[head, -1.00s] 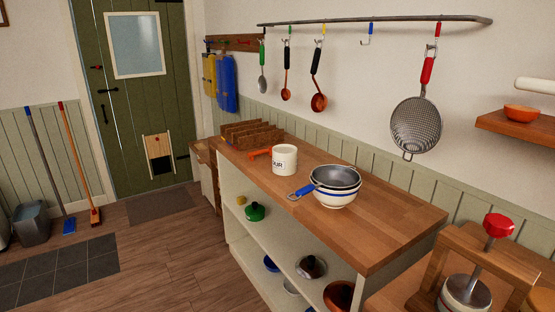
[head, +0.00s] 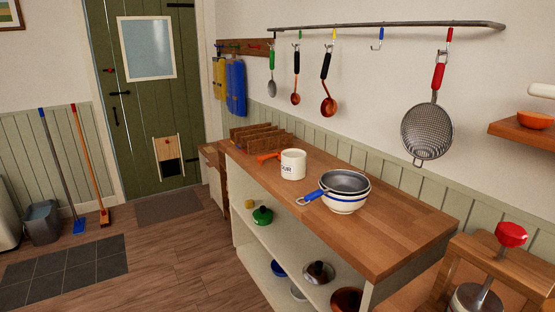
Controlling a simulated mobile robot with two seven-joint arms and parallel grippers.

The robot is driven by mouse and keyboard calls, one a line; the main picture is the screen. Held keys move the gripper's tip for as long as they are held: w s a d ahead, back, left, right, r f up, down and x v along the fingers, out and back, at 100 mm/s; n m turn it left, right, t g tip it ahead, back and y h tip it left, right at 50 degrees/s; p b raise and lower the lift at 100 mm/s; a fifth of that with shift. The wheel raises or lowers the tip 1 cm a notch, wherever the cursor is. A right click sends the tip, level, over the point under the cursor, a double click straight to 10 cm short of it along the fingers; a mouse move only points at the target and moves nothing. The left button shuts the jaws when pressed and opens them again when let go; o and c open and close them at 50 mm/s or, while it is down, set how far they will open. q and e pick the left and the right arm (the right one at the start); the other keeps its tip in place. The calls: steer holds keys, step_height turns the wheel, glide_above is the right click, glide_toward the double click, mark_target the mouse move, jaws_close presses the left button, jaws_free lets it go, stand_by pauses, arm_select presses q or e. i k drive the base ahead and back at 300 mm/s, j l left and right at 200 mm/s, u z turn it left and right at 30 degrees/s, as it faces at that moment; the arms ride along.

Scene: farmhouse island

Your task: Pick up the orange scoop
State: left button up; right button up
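An orange scoop (head: 268,157) shows at the left side of the white flour crock (head: 293,165) on the wooden island top. Only its orange part beside the crock is visible; the rest seems hidden by the crock. Neither of my grippers is in the head view.
A bowl stack with a blue-handled strainer (head: 344,182) stands in front of the crock. A wooden rack (head: 258,138) is behind it. Utensils hang from a wall rail (head: 385,27). A press with a red knob (head: 511,235) stands at right. The floor left of the island (head: 185,250) is clear.

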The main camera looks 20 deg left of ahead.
mark_target(259, 158)
steer(key=i+j+z, duration=0.15)
steer(key=z, duration=0.25)
steer(key=i+j+z, duration=0.1)
steer(key=j+z, duration=0.3)
steer(key=i+j+z, duration=0.15)
steer(key=j, duration=0.25)
steer(key=i+j+z, duration=0.15)
steer(key=j, duration=0.2)
steer(key=i+j, duration=0.1)
steer(key=j, duration=0.55)
steer(key=i+j+z, duration=0.1)
steer(key=j, duration=0.6)
steer(key=i+j, duration=0.15)
steer(key=j, duration=0.5)
steer(key=j+z, duration=0.1)
steer(key=j, duration=0.6)
steer(key=i, duration=0.05)
